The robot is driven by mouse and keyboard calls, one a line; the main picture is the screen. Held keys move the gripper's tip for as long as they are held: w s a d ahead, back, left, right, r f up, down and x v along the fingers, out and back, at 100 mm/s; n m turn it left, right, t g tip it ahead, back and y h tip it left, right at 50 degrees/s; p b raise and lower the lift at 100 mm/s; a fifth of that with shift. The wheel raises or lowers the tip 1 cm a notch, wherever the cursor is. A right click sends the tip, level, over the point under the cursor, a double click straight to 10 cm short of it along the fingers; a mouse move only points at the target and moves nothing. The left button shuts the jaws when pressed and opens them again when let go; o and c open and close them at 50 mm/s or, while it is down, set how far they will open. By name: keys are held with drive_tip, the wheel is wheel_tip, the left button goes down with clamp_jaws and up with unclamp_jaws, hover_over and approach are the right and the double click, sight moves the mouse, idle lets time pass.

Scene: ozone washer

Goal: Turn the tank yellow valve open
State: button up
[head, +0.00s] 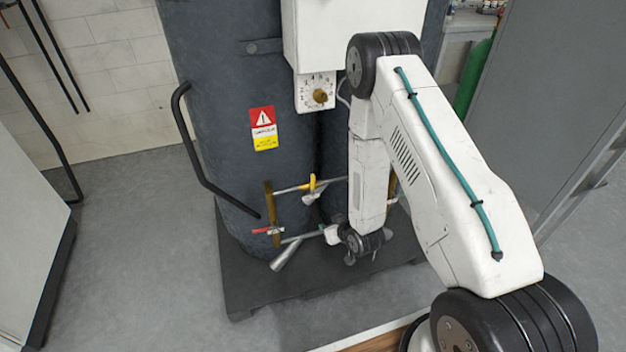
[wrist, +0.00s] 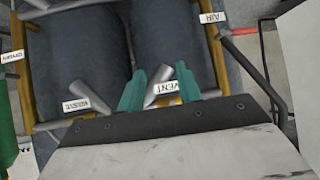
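The dark grey tank (head: 225,100) stands at the centre of the head view. A yellow valve handle (head: 311,183) sits on a thin pipe low on its front, left of my forearm. In the head view my wrist is low by the pipes and the fingertips are hidden.
A red valve handle (head: 262,231) sits lower left on the pipework, and also shows by the AIR label in the wrist view (wrist: 243,31). A black bent handle (head: 200,165) projects left of the tank. A white control box (head: 316,92) hangs above. Open floor lies left.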

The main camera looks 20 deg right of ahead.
wheel_tip(320, 180, up, 3)
drive_tip(key=w+t, duration=0.2)
drive_tip(key=t, duration=0.1)
drive_tip(key=t+y, duration=0.1)
drive_tip(key=t, duration=0.3)
approach(314, 181)
drive_tip(key=w, duration=0.5)
drive_tip(key=w+a, duration=0.1)
drive_tip(key=w, duration=0.2)
drive_tip(key=w+a, duration=0.1)
drive_tip(key=w, duration=0.1)
drive_tip(key=shift+w+f, duration=0.25)
drive_tip(key=shift+w, duration=0.1)
clamp_jaws()
